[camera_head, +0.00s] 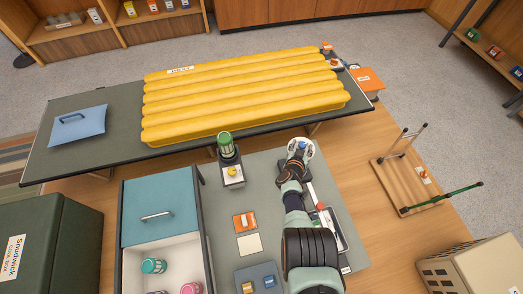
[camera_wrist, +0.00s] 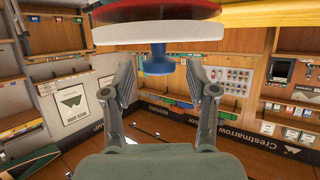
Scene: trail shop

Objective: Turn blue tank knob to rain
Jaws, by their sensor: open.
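A blue knob (camera_wrist: 158,62) on a short stem hangs below a white and red disc (camera_wrist: 155,32) at the top of the wrist view. My gripper (camera_wrist: 160,78) is open, with one finger on either side of the knob; I cannot tell whether either finger touches it. In the head view, my gripper (camera_head: 296,163) is at a white round part (camera_head: 301,147) just in front of the yellow sleeping pad. The fingers and the knob's setting are hard to make out there. I cannot read any rain mark.
A yellow pad (camera_head: 240,92) lies on a long dark table behind. A green-topped canister (camera_head: 228,147) stands left of my arm on a grey mat (camera_head: 268,190). An open drawer (camera_head: 161,252) holds several items. A wooden stand (camera_head: 405,180) is at right.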

